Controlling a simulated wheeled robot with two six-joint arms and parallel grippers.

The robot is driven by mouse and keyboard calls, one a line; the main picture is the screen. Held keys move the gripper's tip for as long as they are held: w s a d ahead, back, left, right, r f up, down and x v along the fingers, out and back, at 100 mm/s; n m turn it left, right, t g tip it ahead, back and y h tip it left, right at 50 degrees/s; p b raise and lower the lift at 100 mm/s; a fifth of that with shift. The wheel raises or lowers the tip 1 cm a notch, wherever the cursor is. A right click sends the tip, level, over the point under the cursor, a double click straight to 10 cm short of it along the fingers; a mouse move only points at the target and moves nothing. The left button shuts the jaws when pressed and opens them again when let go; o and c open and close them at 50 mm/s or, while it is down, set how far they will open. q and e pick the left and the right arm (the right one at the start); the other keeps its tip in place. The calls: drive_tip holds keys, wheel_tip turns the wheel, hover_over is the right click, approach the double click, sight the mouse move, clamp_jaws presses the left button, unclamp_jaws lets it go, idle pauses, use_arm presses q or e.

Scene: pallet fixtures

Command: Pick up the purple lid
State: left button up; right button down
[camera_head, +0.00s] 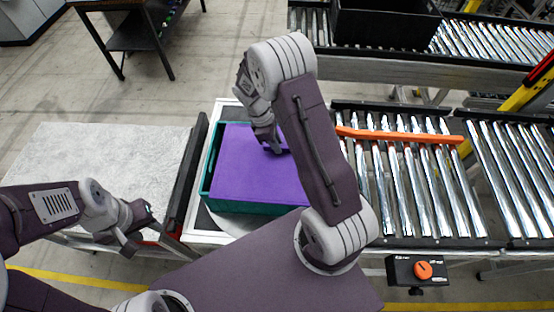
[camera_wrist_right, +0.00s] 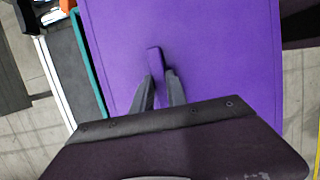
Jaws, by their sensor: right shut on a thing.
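The purple lid (camera_head: 245,175) lies flat over a teal crate (camera_head: 212,165) in the head view. Teal rim shows along its left, far and near sides; my right arm covers part of its right side. I cannot tell whether the lid rests on the crate or is slightly raised. My right gripper (camera_head: 274,149) is above the lid, with its fingers shut on the lid's upright purple handle. The right wrist view shows the handle (camera_wrist_right: 155,62) between the two dark fingertips (camera_wrist_right: 160,88). My left gripper (camera_head: 138,232) is empty, fingers apart, left of the crate.
A light grey table (camera_head: 100,150) is at the left, with a dark rail (camera_head: 187,175) between it and the crate. A roller conveyor (camera_head: 425,190) with an orange bar (camera_head: 400,135) across it is at the right. A black bin (camera_head: 385,25) stands on the far conveyor.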

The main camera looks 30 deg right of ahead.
drive_tip(key=shift+r, duration=0.15)
drive_tip(key=shift+r+p, duration=0.4)
drive_tip(key=shift+p, duration=0.1)
wheel_tip(320, 180, up, 4)
drive_tip(key=p, duration=0.4)
drive_tip(key=shift+r, duration=0.15)
drive_tip(key=s+d+r+p, duration=0.2)
drive_tip(key=s, duration=0.3)
drive_tip(key=s+d+r+p, duration=0.1)
drive_tip(key=s+d+r, duration=0.2)
drive_tip(key=s, duration=0.2)
drive_tip(key=shift+s+r+p, duration=0.3)
drive_tip(key=shift+p, duration=0.05)
